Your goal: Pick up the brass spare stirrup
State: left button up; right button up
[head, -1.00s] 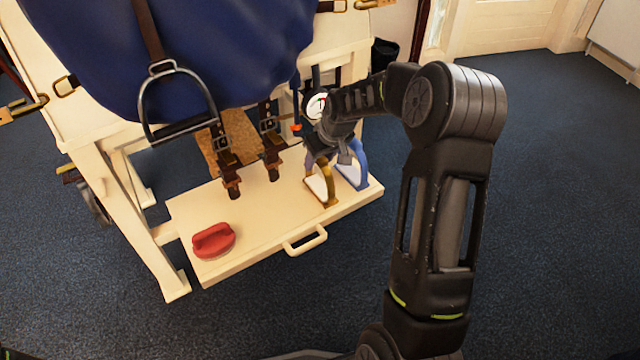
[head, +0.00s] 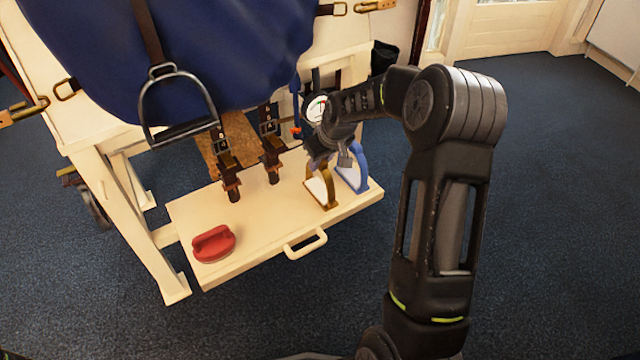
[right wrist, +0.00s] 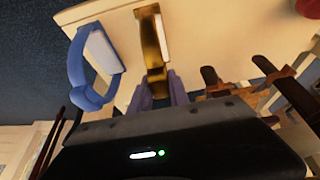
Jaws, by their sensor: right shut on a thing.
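The brass stirrup (head: 321,187) stands upright on the cream tray (head: 265,235) near its right end. A blue stirrup (head: 356,175) stands just to its right. My right gripper (head: 321,163) reaches down from above and is shut on the top of the brass stirrup. In the right wrist view, the brass stirrup (right wrist: 153,45) lies between the purple fingertips (right wrist: 161,90), with the blue stirrup (right wrist: 85,75) to the left, apart from the fingers. The wrist partly hides the brass stirrup's top in the head view. My left gripper is out of view.
A blue saddle cloth (head: 190,50) with a hanging steel stirrup (head: 178,105) is above the tray. Brown straps with buckles (head: 228,165) stand left of the brass stirrup. A red oval object (head: 213,244) lies at the tray's front left. Open carpet lies to the right.

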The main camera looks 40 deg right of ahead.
grip_shut()
dwell(0.5)
jog(key=shift+r, duration=0.1)
dwell(0.4)
jog(key=shift+r+p, duration=0.55)
jog(key=shift+r, duration=0.3)
notch_tip(320, 180, up, 2)
jog(key=shift+r+p, duration=0.15)
jog(key=shift+p, duration=0.5)
jog(key=s+a+p, duration=0.1)
jog(key=s+p, duration=0.1)
jog(key=s, duration=1.6)
jog(key=shift+f, duration=0.3)
